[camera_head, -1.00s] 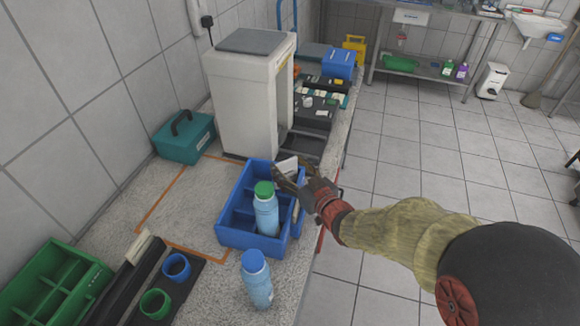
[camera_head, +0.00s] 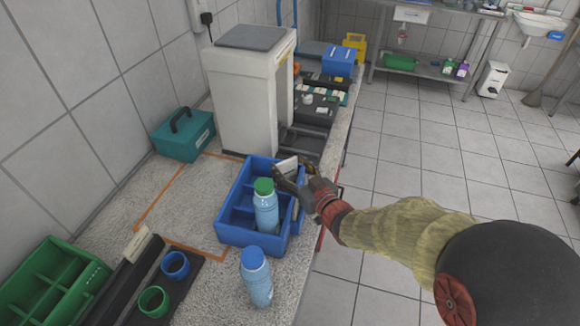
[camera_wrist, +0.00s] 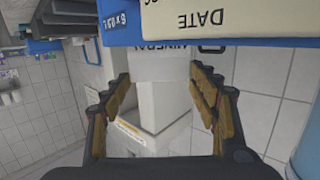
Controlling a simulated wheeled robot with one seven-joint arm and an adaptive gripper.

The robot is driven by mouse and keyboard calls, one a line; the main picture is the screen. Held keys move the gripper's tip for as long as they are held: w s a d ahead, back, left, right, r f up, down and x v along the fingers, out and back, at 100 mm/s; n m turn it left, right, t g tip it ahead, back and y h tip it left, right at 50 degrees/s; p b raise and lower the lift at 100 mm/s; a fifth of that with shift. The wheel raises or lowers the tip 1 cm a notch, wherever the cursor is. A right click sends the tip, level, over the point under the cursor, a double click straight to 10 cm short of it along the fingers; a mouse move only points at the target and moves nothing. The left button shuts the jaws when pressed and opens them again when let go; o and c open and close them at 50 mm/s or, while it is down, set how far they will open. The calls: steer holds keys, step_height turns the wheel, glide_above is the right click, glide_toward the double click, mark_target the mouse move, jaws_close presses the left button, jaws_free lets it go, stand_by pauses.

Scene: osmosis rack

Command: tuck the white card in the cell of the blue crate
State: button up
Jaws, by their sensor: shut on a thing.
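The white card (camera_head: 287,166) is at the far right part of the blue crate (camera_head: 232,236), tilted. My gripper (camera_head: 288,181) is shut on it, above the crate's right wall. A blue part with white lettering, apparently the crate (camera_wrist: 118,22), and a cream label reading "DATE" (camera_wrist: 200,18) fill the top of that view. A blue bottle with a green cap (camera_head: 266,212) stands in a front cell of the crate. My gripper partly hides the far right cells.
A second bottle with a blue cap (camera_head: 256,278) stands in front of the crate. A tall white machine (camera_head: 245,100) stands behind it, with a teal case (camera_head: 184,138) to the left. A green crate (camera_head: 50,285) and a dark rack (camera_head: 165,285) are at the front left.

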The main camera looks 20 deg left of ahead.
steer(key=shift+f+b, duration=0.3)
steer(key=shift+f, duration=0.15)
stand_by(0.4)
steer(key=o, duration=1)
steer(key=shift+r, duration=0.1)
step_height(320, 180, up, 7)
steer(key=p, duration=0.4)
stand_by(1.0)
stand_by(0.4)
